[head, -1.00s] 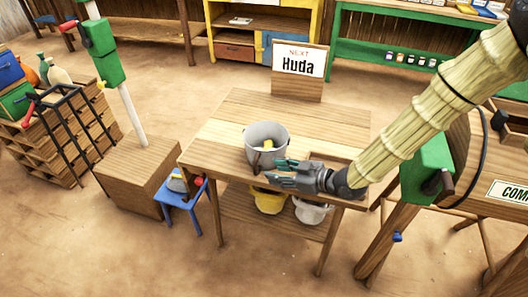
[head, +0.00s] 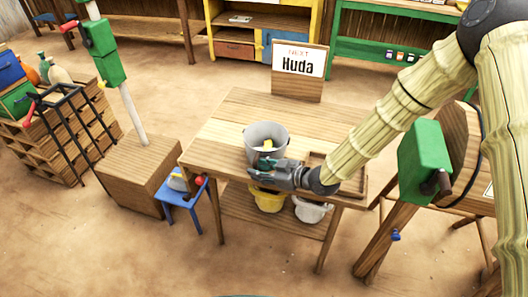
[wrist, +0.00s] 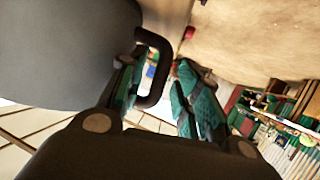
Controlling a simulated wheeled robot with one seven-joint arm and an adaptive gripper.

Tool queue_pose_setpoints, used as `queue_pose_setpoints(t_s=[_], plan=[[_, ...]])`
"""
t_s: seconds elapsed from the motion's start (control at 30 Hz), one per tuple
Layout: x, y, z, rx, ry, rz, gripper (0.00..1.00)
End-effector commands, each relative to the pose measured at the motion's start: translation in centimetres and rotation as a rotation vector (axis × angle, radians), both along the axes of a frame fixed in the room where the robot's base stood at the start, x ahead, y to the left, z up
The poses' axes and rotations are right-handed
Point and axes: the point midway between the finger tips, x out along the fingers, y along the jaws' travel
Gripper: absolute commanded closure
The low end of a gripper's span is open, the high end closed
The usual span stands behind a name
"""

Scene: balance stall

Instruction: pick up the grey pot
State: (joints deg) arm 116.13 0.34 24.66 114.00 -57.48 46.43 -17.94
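The grey pot (head: 284,135) stands upright on the wooden table (head: 235,110), with something yellow inside it. My gripper (head: 258,170) is low at the pot's near side and hides its handle in the head view. In the wrist view the pot's grey wall (wrist: 60,50) fills the upper left. Its dark looped handle (wrist: 163,75) shows between the two teal-padded fingers of my gripper (wrist: 160,88). The fingers are apart, with a gap between the handle and the right finger. I cannot tell whether the left finger touches the handle or the pot.
A shallow wooden tray (head: 352,188) lies at the table's right end, beneath my arm. A yellow pot (head: 268,202) and a white pot (head: 310,212) sit on the lower shelf. A sign reading "Huda" (head: 298,68) stands behind the table. The tabletop left of the pot is clear.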

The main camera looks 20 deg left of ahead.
Motion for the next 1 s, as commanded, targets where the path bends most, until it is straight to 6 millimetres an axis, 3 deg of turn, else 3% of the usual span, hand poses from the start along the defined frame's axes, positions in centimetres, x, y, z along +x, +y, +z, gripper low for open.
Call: queue_pose_setpoints(t_s=[0.03,0.13,0.67,1.0], plan=[[0.0,0.0,0.0,0.000,0.000,0.000,0.82],[0.0,0.0,0.0,0.000,0.000,0.000,1.00],[0.1,0.0,0.4,0.002,-0.002,0.000,1.00],[0.1,0.0,2.7,0.001,-0.004,0.000,1.00]])
